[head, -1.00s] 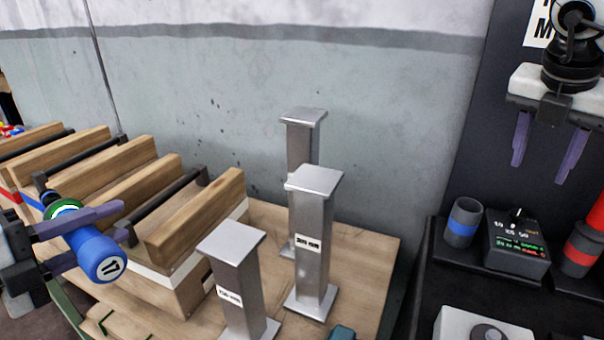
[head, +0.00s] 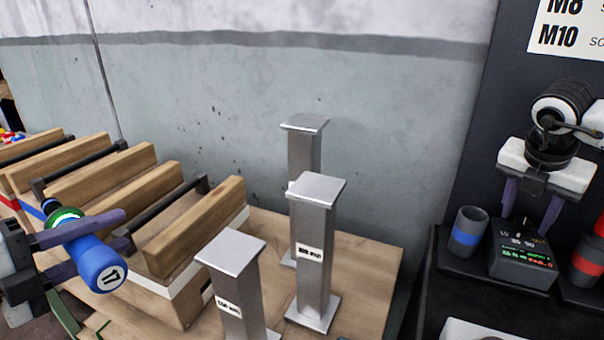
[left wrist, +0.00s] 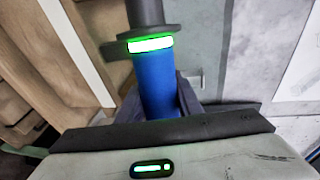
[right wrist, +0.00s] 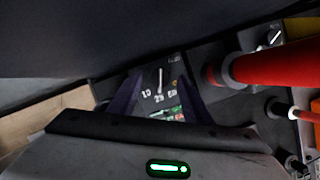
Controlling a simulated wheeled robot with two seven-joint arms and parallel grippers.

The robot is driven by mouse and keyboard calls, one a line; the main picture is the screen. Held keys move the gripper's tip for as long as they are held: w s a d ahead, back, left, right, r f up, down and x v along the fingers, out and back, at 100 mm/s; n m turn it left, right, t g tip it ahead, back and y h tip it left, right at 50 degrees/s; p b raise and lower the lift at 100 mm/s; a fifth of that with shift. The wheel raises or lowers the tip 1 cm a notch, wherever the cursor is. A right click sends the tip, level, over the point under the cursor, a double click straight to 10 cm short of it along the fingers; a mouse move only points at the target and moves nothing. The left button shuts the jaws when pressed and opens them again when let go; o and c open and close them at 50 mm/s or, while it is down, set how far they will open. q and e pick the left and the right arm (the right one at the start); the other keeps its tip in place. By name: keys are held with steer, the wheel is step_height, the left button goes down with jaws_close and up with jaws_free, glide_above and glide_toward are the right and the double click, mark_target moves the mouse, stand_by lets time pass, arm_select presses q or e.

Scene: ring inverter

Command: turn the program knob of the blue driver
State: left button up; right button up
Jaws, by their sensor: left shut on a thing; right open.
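The blue driver (head: 95,258), a blue cylinder marked 17 with a green lit ring, is held by my left gripper (head: 98,240) at the left. Its blue body also shows in the left wrist view (left wrist: 158,85). A black program box (head: 522,262) stands at the right, with a lit green and red display. Its knob (right wrist: 160,76), with a white pointer line, faces the right wrist camera among printed numbers. My right gripper (head: 530,215) is open above the box, its fingers on either side of the knob and seemingly apart from it.
A cup with a blue band (head: 468,232) stands close left of the box. A red-banded holder (head: 587,258) stands close right, with a red tool (right wrist: 285,65) in it. Metal posts (head: 317,240) and wooden racks (head: 200,225) fill the middle and left.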

steer(key=shift+f, duration=0.15)
steer(key=c, duration=1.1)
steer(key=shift+o, duration=0.2)
steer(key=n+y+b, duration=0.1)
steer(key=n, duration=0.2)
steer(key=shift+s+d+f+t, duration=0.1)
steer(key=shift+d+t, duration=0.05)
steer(key=shift+t, duration=0.25)
steer(key=shift+s+d+n+y, duration=0.1)
steer(key=shift+n+y, duration=0.2)
steer(key=shift+n, duration=0.9)
steer(key=shift+d+n+t+y, duration=0.1)
steer(key=shift+n+t+y, duration=0.35)
steer(key=shift+n, duration=0.65)
